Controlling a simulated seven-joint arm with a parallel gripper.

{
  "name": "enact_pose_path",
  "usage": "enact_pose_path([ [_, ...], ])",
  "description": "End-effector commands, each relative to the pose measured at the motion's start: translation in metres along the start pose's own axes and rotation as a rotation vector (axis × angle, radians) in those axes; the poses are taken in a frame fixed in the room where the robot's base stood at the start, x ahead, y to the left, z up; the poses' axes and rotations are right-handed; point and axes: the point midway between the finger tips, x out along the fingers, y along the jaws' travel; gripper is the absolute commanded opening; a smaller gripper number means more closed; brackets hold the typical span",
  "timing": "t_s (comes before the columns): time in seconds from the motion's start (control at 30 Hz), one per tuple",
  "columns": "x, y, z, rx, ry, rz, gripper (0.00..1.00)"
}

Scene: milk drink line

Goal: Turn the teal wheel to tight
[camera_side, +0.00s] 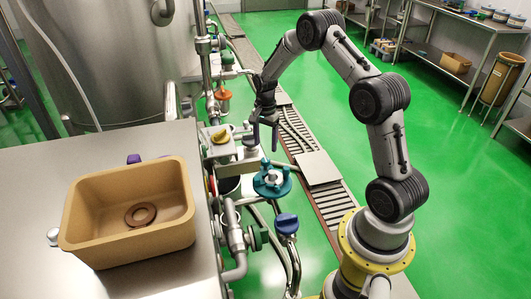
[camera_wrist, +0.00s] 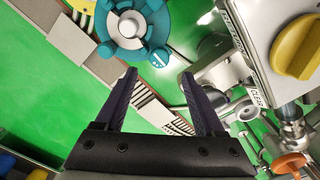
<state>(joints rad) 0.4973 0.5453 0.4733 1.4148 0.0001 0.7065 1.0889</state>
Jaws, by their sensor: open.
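The teal wheel (camera_side: 272,181) sits on the pipework at the middle of the side view, with knobs around its rim and a pale metal hub. In the wrist view the teal wheel (camera_wrist: 133,27) is at the top, cut by the upper edge, ahead of the fingertips. My gripper (camera_side: 264,148) hangs just above and behind the wheel in the side view, fingers pointing down. In the wrist view my gripper (camera_wrist: 160,75) is open with nothing between its dark fingers. It appears apart from the wheel.
A yellow knob (camera_wrist: 297,47) on a metal box is right of my fingers. An orange valve handle (camera_wrist: 289,163) is lower right. A blue knob (camera_side: 287,223) stands in front of the wheel.

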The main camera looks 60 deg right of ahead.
Motion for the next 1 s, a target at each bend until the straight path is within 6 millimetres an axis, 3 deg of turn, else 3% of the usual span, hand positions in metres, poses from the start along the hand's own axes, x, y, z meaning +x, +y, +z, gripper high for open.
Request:
enact_pose_path([
  [0.1,-0.027,-0.001,0.0,0.0,0.002,-0.004,0.71],
  [0.3,-0.058,0.0,0.0,0.001,0.0,-0.001,0.71],
  [0.5,-0.07,0.0,0.0,0.001,0.0,0.001,0.71],
  [0.87,-0.071,-0.002,0.003,-0.007,0.0,0.0,0.71],
  [0.93,-0.082,-0.008,0.009,-0.023,0.01,-0.021,0.71],
  [1.0,-0.105,-0.018,0.017,-0.048,0.031,-0.064,0.71],
])
